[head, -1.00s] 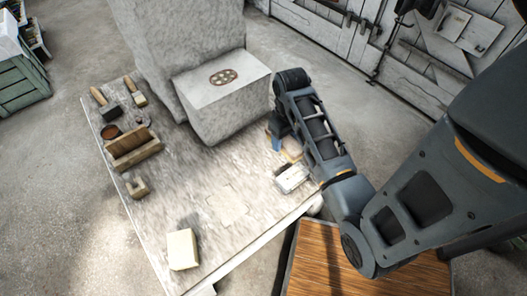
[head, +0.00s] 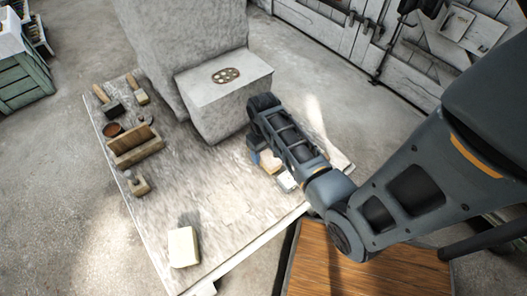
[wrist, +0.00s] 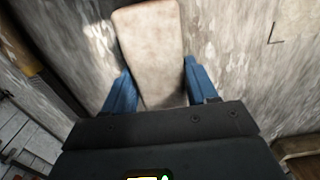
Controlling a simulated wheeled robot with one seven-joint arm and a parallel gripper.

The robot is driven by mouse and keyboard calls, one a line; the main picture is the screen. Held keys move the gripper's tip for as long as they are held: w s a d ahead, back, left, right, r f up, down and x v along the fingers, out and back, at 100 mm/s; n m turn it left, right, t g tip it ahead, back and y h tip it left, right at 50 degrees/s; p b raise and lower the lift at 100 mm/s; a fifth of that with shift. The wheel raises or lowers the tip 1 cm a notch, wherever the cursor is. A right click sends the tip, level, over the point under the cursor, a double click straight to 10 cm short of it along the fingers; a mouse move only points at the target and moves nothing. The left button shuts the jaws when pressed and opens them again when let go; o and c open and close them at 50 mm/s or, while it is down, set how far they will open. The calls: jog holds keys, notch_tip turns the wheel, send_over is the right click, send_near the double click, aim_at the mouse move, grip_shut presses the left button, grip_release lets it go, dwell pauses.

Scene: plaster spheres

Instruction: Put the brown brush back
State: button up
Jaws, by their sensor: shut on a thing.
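My gripper (wrist: 157,72) has its two blue fingers on either side of a pale tan block-shaped thing (wrist: 150,40) and is shut on it. In the head view my gripper (head: 260,152) is low over the worktable, right of the plaster block, with the tan thing (head: 270,161) showing beside the arm. I see no bristles on it, so I cannot tell if it is the brown brush. A dark-headed tool with a brown handle (head: 101,94) and a pale-headed one (head: 141,97) lie at the table's far left, apart from my gripper.
The large plaster block (head: 215,120) stands at the table's back. A wooden holder (head: 137,150), a reddish bowl (head: 113,129) and a small wooden piece (head: 139,185) line the left. A cream block (head: 183,246) lies in front. A whitish block (head: 287,182) is partly behind my arm. The table's middle is clear.

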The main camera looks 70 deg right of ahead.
jog(key=shift+f, duration=0.1)
jog(key=o, duration=0.9)
jog(key=shift+o, duration=0.2)
notch_tip(320, 180, up, 12)
jog(key=s+a+f+n+t+h, duration=0.1)
jog(key=s+a+n+t+h, duration=0.15)
jog(key=a, duration=0.55)
jog(key=s+a+n+t+h, duration=0.1)
jog(key=a+t, duration=0.2)
jog(key=a, duration=0.4)
jog(key=s+a+r+n+t+y, duration=0.1)
jog(key=s+a+r+t, duration=0.2)
jog(key=r, duration=0.4)
jog(key=s+a+r+n+t+y, duration=0.1)
jog(key=s+a+r+t, duration=0.2)
jog(key=a+r, duration=0.2)
jog(key=s+a+r+n+t+y, duration=0.1)
jog(key=s+a+r+n+t, duration=0.1)
jog(key=r, duration=0.8)
jog(key=shift+s+a+t+p, duration=0.4)
jog(key=shift+s+a+t, duration=0.35)
jog(key=shift+s+a, duration=0.25)
